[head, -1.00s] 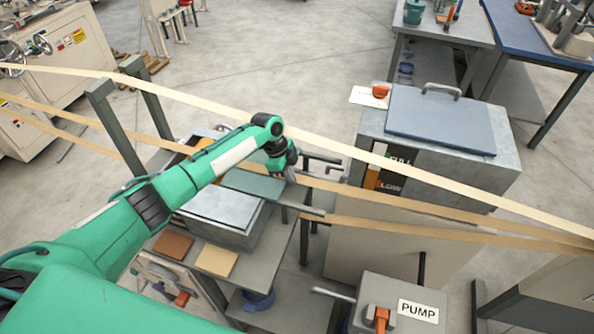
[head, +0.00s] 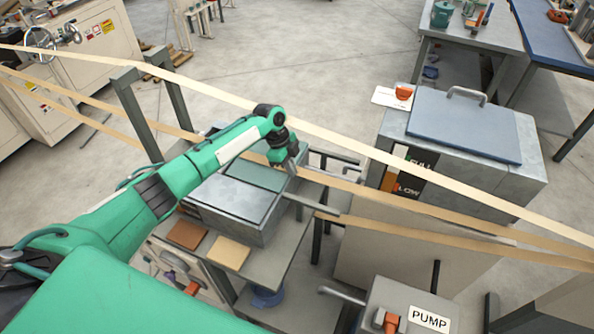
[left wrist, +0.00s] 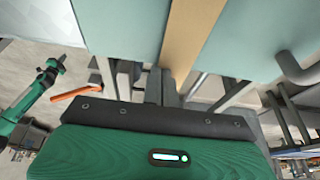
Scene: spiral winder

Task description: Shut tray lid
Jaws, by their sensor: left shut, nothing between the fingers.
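A grey metal tray box (head: 253,232) stands on the small bench left of centre in the head view. On its top are a pale grey panel (head: 228,195) and a green-grey panel (head: 252,173); I cannot tell which is the lid or how far it is closed. My left gripper (head: 291,167) is shut and empty, at the right edge of the green-grey panel; contact is unclear. In the left wrist view its fingers (left wrist: 160,90) point at pale blue surfaces (left wrist: 125,30) crossed by a tan strip. A green arm part (left wrist: 48,75) also shows there; its jaws are too small to read.
Tan strips (head: 370,152) run across the scene close by the gripper. A grey tank with a blue handled lid (head: 465,125) stands at right. A PUMP box (head: 400,312) is at lower right. A grey bar (head: 317,208) juts right of the tray.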

